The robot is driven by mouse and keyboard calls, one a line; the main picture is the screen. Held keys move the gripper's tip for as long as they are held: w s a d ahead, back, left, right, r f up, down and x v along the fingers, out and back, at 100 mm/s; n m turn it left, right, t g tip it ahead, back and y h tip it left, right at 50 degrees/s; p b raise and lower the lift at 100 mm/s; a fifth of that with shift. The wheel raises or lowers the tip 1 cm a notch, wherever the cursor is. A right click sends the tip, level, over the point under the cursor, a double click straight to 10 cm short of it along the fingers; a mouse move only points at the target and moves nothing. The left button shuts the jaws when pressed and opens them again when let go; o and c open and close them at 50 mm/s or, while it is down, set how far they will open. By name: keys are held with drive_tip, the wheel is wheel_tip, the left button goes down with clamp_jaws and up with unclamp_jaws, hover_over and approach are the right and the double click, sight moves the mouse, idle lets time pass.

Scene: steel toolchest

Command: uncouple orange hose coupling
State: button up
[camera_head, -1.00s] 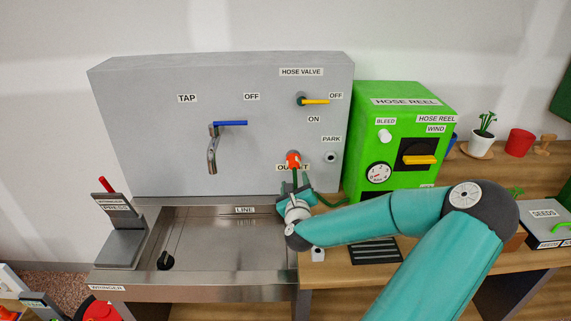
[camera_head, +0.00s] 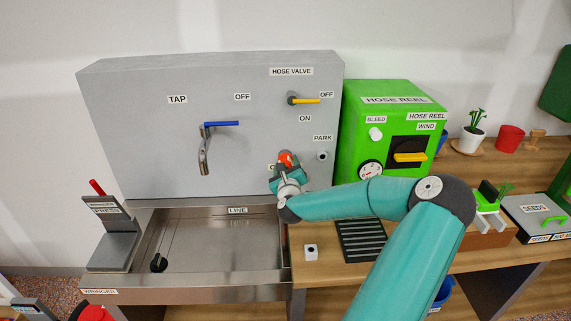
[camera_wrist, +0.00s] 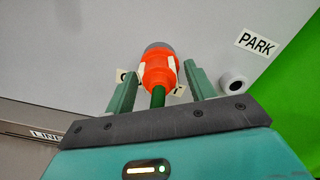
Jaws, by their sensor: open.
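The orange hose coupling (camera_head: 286,158) is on the grey panel at the outlet. In the wrist view the coupling (camera_wrist: 158,70) joins a grey fitting on the panel, and a green hose (camera_wrist: 158,97) runs from its near end. My gripper (camera_head: 283,170) is at the coupling; in the wrist view its two green fingers (camera_wrist: 158,80) stand open, one on each side of the coupling, with gaps visible. The park socket (camera_wrist: 235,84) is to the right on the panel, and it also shows in the head view (camera_head: 323,155). The outlet label is mostly hidden.
The hose valve's yellow handle (camera_head: 305,101) is above, pointing right toward OFF. The green hose reel box (camera_head: 360,130) stands right of the panel. A steel sink (camera_head: 215,245) lies below left. A blue tap lever (camera_head: 222,124) is on the panel.

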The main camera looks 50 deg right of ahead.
drive_tip(key=c, duration=1.1)
drive_tip(key=n, duration=0.4)
drive_tip(key=shift+w+a+r, duration=0.1)
drive_tip(key=shift+w+a, duration=0.05)
drive_tip(key=shift+n, duration=1)
drive_tip(key=n, duration=0.4)
drive_tip(key=shift+n, duration=1.1)
